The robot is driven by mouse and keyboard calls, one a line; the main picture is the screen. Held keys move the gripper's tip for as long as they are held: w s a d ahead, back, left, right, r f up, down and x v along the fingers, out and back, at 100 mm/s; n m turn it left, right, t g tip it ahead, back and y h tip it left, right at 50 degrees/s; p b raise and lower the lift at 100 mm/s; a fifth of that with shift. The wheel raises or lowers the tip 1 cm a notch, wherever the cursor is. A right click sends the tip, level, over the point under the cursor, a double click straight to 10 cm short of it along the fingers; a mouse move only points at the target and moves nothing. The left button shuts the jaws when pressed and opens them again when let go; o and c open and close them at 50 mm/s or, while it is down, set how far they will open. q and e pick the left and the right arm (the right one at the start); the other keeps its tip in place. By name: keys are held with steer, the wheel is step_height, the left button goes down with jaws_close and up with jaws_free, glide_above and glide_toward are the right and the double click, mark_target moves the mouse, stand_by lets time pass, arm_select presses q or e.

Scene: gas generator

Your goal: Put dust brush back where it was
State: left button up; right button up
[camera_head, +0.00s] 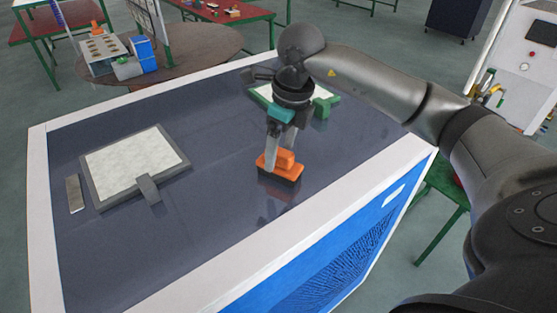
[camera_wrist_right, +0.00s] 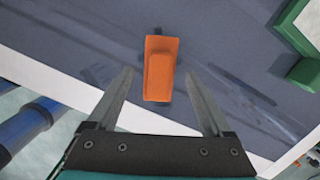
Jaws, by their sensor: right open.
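The dust brush (camera_head: 281,166) has an orange body and handle with a dark underside. It stands on the dark top of the blue and white cabinet, right of the top's middle. In the right wrist view the brush (camera_wrist_right: 160,68) lies ahead of and between the finger lines. My right gripper (camera_head: 279,150) is above and just behind the brush in the head view. Its two fingers (camera_wrist_right: 162,82) are apart with nothing between them that I can see gripped. My left gripper is in neither view.
A grey-framed pale panel (camera_head: 87,184) with a grey handle lies on the left of the cabinet top (camera_head: 215,215). A small metal plate (camera_head: 75,194) lies beside it. A green-framed panel (camera_head: 329,97) with a green handle lies behind my right gripper. The top's front middle is clear.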

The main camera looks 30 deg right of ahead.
mark_target(286, 153)
steer(key=r, duration=0.5)
steer(key=s+r, duration=0.1)
steer(key=r, duration=0.2)
steer(key=shift+s+d+r+b, duration=0.1)
steer(key=shift+d+b, duration=0.15)
steer(key=shift+b, duration=0.05)
